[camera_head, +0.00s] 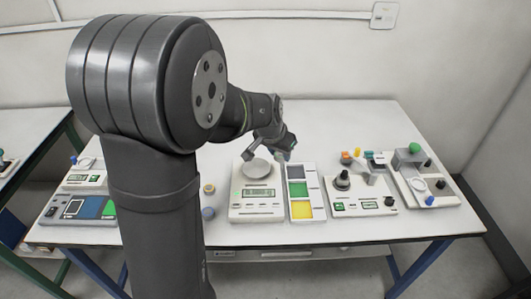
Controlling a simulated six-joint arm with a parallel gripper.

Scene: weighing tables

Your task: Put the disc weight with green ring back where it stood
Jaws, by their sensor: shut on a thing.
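My gripper (286,154) is at the end of the bent arm, above the back of the tray with coloured squares (314,196) and right of the balance's round pan (257,168). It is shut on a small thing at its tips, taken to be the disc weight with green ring. The thing is too small and too hidden to make out its ring. The tray has a dark, a green and a yellow square, and no weight shows clearly on them. The balance (257,212) has a lit green display, and its pan looks empty.
Two small round pieces (208,189) stand left of the balance. To the right are a device with a black knob (342,180) and one with a green ball (414,147). A blue-green panel device (78,208) lies at left. The table's back middle is clear.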

